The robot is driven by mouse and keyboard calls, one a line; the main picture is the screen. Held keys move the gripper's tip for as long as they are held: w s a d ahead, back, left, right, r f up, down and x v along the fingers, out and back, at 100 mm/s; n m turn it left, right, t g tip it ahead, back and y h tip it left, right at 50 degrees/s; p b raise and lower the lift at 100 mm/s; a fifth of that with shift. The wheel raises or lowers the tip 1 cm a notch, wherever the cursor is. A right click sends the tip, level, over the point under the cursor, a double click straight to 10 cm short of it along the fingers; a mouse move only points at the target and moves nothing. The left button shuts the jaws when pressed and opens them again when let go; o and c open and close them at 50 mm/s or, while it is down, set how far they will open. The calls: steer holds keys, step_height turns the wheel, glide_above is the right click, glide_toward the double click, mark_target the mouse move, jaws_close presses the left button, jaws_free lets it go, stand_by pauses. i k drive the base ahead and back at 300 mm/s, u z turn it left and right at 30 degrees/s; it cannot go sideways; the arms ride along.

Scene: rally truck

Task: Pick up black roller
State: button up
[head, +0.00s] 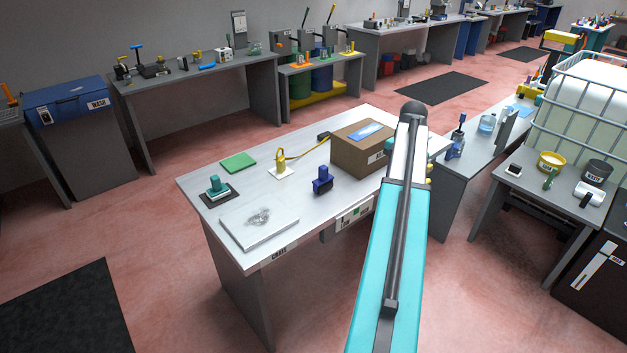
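A small dark blue and black object (322,180) stands on the light grey table in front of me, near its right front edge. It may be the black roller, but it is too small to tell for sure. My teal and white arm reaches up from the bottom, right of this object and apart from it in the picture. The end of my arm is not clearly visible, so my gripper does not show.
Benches stand behind and right. Red floor is open at left.

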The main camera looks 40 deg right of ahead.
mark_target(324, 182)
steer(key=i, duration=1.2)
steer(key=z, duration=0.05)
